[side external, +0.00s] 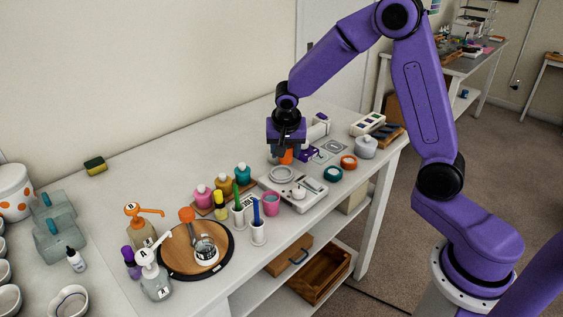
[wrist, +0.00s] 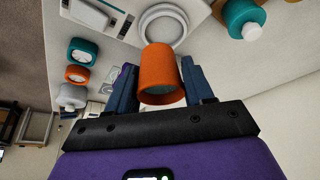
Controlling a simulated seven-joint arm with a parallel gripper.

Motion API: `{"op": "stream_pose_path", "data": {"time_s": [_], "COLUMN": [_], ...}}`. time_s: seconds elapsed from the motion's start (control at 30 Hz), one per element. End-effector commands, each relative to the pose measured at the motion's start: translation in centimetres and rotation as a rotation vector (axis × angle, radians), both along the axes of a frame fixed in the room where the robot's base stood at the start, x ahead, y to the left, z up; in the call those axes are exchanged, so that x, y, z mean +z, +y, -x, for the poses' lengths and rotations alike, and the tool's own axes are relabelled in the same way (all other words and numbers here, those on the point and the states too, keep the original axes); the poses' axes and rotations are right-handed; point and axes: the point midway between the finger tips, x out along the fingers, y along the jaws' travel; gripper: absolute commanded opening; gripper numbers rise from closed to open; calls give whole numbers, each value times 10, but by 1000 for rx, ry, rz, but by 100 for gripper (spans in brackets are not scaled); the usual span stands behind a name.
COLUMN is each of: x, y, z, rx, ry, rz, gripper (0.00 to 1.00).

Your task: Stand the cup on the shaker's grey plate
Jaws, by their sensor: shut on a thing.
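The orange cup (side external: 286,157) is held between the fingers of my gripper (side external: 286,142). In the wrist view the cup (wrist: 160,70) sits between the two blue fingers, with its open mouth towards the camera. A white machine (side external: 310,196) stands on the table, with a round pale grey plate (side external: 282,174) on top. The cup is at the far side of this plate in the side view. In the wrist view the plate (wrist: 163,27) lies just beyond the cup. I cannot tell whether the cup touches anything below.
A pink cup (side external: 271,204) and white holders with green and blue sticks stand at the machine's near left. Several coloured bottles (side external: 222,187) are to the left. Teal and orange round items (side external: 333,174) lie to the right.

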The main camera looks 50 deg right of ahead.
Motion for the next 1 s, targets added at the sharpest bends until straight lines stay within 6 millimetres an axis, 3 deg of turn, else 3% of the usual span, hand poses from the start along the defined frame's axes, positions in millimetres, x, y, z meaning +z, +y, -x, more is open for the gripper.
{"op": "stream_pose_path", "data": {"time_s": [0.27,0.53,1.0], "x": [-15,-46,-52], "y": [0,-1,-1], "z": [-13,-15,-15], "rx": [0,-1,-1], "ry": [0,2,0], "rz": [0,1,0], "gripper": [23,23,23]}}
